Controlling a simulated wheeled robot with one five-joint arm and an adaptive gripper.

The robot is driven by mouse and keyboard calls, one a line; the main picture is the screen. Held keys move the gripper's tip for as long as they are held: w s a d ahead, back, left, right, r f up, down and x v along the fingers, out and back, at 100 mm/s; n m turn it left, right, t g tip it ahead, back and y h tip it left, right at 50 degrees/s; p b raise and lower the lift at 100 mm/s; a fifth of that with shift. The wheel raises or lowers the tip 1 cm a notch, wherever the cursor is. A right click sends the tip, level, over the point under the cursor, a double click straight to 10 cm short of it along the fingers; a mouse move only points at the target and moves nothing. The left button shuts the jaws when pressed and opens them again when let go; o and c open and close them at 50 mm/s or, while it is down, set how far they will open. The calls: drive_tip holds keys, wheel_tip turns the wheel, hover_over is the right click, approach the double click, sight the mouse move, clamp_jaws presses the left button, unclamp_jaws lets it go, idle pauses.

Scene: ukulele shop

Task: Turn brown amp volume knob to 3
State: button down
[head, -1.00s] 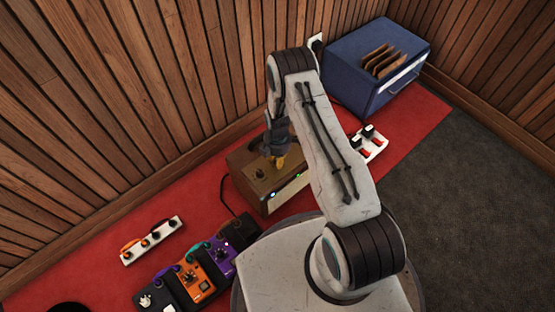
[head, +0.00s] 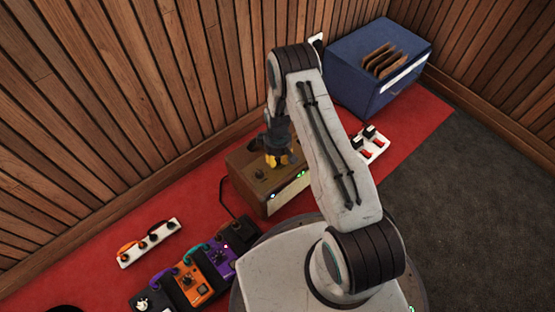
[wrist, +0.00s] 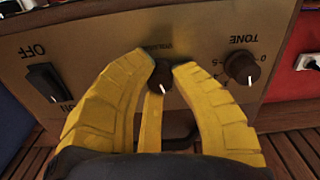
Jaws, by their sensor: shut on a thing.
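The brown amp (head: 246,187) stands on the red carpet in the head view, with my gripper (head: 277,160) over its top. In the wrist view its tan control panel (wrist: 205,45) appears upside down. The volume knob (wrist: 161,73) is dark brown with a white pointer mark toward the bottom of the picture. The yellow fingertips of my gripper (wrist: 162,70) are shut on this knob, one at each side. The label above it is partly legible. The numbers around the knob are hidden or too small to read.
The tone knob (wrist: 241,67) is just right of the right finger, and an OFF/ON switch (wrist: 48,82) is left. Pedals (head: 190,283) and a power strip (head: 150,242) lie left of the amp. Another strip (head: 371,146) and a blue box (head: 372,72) are right.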

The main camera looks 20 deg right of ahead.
sight(278, 159)
drive_tip(key=m, duration=0.3)
drive_tip(key=shift+f+m, duration=0.1)
drive_tip(key=shift+m, duration=0.2)
drive_tip(key=shift+m+b, duration=0.45)
drive_tip(key=shift+m, duration=1.45)
drive_tip(key=c, duration=0.9)
unclamp_jaws()
drive_tip(key=shift+c, duration=0.2)
drive_tip(key=shift+r, duration=0.2)
wheel_tip(278, 159, up, 12)
drive_tip(key=shift+f, duration=0.15)
